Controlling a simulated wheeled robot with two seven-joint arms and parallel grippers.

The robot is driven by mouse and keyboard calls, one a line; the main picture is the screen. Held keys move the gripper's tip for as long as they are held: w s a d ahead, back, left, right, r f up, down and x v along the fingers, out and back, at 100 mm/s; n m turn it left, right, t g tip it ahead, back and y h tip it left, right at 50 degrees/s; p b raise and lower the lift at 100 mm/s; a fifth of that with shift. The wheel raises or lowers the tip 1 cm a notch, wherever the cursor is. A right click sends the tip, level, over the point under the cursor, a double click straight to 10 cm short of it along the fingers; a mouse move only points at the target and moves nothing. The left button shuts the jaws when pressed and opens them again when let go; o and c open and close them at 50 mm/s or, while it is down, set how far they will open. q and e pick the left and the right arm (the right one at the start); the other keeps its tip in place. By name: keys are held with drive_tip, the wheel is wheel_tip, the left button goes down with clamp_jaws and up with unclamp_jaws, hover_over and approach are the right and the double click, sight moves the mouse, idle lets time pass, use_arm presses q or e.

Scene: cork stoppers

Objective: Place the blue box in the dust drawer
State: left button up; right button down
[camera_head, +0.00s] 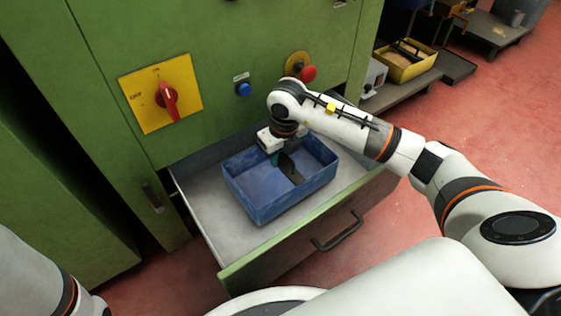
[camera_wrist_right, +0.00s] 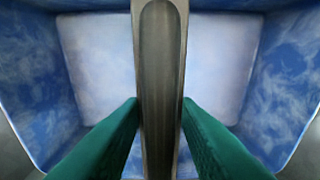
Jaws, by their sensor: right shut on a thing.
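The blue box (camera_head: 258,201) is an open-topped tray with a dark handle bar (camera_head: 290,168) across its middle. It is inside the outline of the open dust drawer (camera_head: 208,208), which has a pale floor and a green front. I cannot tell whether its bottom touches the drawer floor. My right gripper (camera_head: 280,157) points down into the box and is shut on the handle bar. In the right wrist view, the green fingers of my right gripper (camera_wrist_right: 160,115) press on both sides of the bar, with the box (camera_wrist_right: 55,110) around it. My left gripper is out of view.
A green cabinet (camera_head: 225,50) stands behind the drawer, with a red switch (camera_head: 167,101) on a yellow plate, a blue button (camera_head: 243,89) and a red button (camera_head: 308,73). The drawer handle (camera_head: 338,233) is on its front. A yellow crate (camera_head: 408,66) stands at upper right. Red floor is free at right.

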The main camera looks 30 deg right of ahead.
idle(0.3)
drive_tip(key=shift+f, duration=0.5)
drive_tip(key=shift+f, duration=0.1)
drive_tip(key=c, duration=1.1)
unclamp_jaws()
